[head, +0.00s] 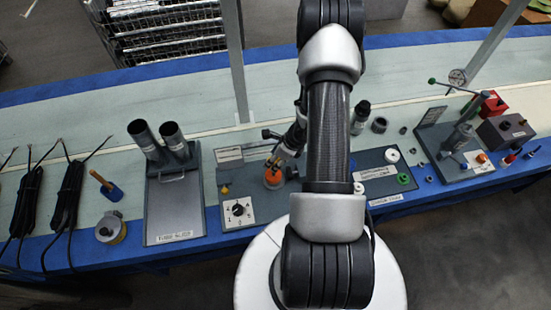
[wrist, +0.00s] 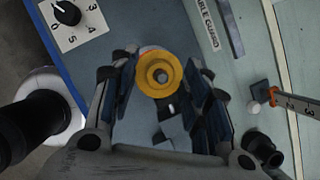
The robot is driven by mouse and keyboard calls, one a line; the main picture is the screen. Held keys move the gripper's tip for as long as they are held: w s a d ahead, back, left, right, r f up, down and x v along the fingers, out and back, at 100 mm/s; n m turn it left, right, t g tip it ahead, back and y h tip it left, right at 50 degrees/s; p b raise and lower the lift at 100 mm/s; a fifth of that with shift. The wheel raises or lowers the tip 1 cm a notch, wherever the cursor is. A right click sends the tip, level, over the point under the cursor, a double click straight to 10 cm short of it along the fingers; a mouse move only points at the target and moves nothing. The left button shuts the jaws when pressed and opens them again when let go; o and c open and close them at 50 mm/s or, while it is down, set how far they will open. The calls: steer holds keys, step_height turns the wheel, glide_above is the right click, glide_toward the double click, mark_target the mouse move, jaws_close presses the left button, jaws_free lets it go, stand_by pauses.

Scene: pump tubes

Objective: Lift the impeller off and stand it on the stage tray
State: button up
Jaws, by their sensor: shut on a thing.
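The impeller, a yellow-orange ring with a hub and central hole (wrist: 158,72), sits between my fingers in the wrist view. My gripper (wrist: 160,85) is shut on it. In the head view my gripper (head: 279,160) points down at the orange round part (head: 273,179) on the grey pump station (head: 235,180). I cannot tell whether the impeller still touches what is below it. A dark flat tray (head: 375,184) to the right holds white and green rings; its front label is too small to read surely. My arm hides part of its left side.
A white dial plate (head: 238,210) lies just left of the gripper, and also shows in the wrist view (wrist: 67,12). Two dark tubes (head: 160,140) stand on a tray at left. A press stand (head: 460,140) and red block (head: 493,104) are at right.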

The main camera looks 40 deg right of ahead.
steer(key=shift+r+p, duration=2.75)
steer(key=shift+r, duration=1.1)
